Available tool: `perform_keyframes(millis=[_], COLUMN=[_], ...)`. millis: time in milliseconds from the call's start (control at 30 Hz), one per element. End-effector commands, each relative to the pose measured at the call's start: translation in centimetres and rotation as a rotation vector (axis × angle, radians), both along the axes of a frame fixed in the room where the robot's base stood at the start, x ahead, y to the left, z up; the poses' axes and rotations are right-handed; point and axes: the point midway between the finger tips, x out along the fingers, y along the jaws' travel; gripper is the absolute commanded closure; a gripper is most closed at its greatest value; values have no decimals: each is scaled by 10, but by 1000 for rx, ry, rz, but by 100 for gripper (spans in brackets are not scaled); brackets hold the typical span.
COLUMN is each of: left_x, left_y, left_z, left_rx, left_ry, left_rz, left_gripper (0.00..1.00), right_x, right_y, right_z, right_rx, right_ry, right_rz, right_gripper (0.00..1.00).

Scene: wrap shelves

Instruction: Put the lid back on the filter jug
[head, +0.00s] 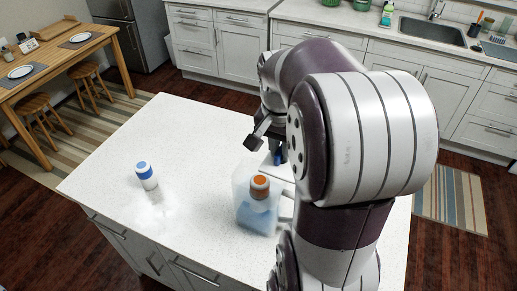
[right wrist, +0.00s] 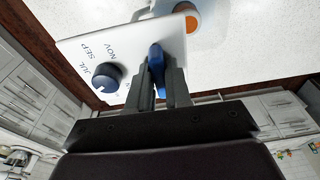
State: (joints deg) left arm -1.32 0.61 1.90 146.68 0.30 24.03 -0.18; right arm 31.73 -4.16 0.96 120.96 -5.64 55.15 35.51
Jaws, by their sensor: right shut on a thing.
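The filter jug (head: 246,218) stands on the white island top, clear-walled with bluish water and an orange-topped filter (head: 260,187) inside. My right gripper (head: 273,147) is just behind the jug in the head view, its arm hiding part of the scene. In the right wrist view the right gripper (right wrist: 165,88) is shut on the blue tab of the white lid (right wrist: 115,50), which has a dark dial and month marks. The lid is held off the jug, and the orange filter top (right wrist: 186,18) shows beyond its edge. My left gripper is not in view.
A dining table (head: 55,62) with stools and a sink counter lie beyond.

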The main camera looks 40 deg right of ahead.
Motion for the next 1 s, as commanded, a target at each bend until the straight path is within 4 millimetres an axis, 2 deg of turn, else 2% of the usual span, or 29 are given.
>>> perform_keyframes(millis=[33, 133, 233, 267, 400, 500, 600, 667, 833, 1000], left_x=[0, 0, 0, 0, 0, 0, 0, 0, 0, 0], left_y=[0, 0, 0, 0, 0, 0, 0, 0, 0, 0], left_z=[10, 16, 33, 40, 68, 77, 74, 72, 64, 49], left_rx=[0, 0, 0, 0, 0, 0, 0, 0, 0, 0], left_ry=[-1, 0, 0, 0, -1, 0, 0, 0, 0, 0], left_rz=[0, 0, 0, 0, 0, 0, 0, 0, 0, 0], left_gripper=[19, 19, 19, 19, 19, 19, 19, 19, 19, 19], right_x=[-7, -17, -14, -9, 31, 59, 81, 87, 88, 88], right_y=[-3, -6, 4, 10, 29, 37, 33, 31, 30, 30], right_z=[11, 17, 23, 22, 4, -15, -28, -27, -35, -52], right_rx=[-1, -1, 1, 2, 4, 2, -2, -2, -1, -1], right_ry=[-2, -1, 3, 4, 9, 8, 2, 2, 2, 3], right_rz=[-4, 1, 52, 80, 162, 142, 68, 29, -2, -1], right_gripper=[100, 100, 100, 100, 100, 100, 100, 100, 100, 100])
